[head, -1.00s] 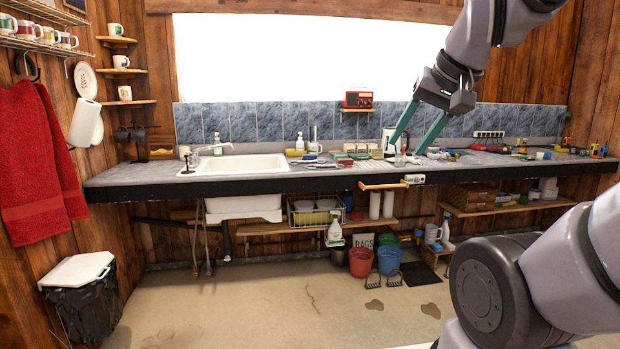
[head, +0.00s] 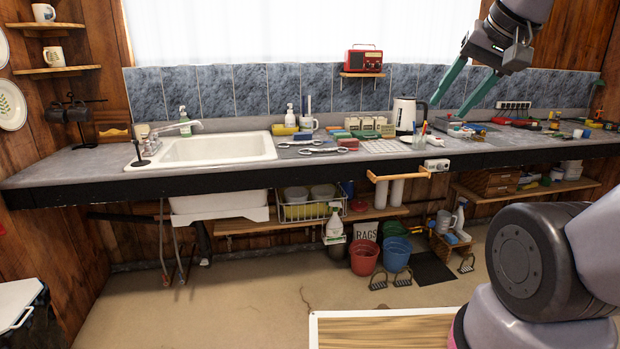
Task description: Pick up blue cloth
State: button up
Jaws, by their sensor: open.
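My gripper (head: 448,109) is at the upper right in the head view. Its two teal fingers are spread apart and empty, above the right part of the counter (head: 100,172), near the white kettle (head: 405,115). I cannot pick out a blue cloth with certainty. A small dark blue item (head: 347,188) is under the counter beside the wire basket, too small to identify. Small blue-green items (head: 365,135) lie on the counter by several pale boxes, also too small to name.
A white sink (head: 215,150) is set into the counter at left. A wooden rail with rolls (head: 398,177) juts out from its front edge. Red bucket (head: 364,257) and blue bucket (head: 396,253) stand on the floor below. A wood-topped, white-edged surface (head: 385,331) is at the bottom.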

aim_at(301, 136)
jog(key=i+u, duration=0.15)
jog(key=i, duration=0.8)
jog(key=i+u, duration=0.1)
jog(key=i, duration=0.85)
jog(key=i+l+u, duration=0.15)
jog(key=i, duration=0.8)
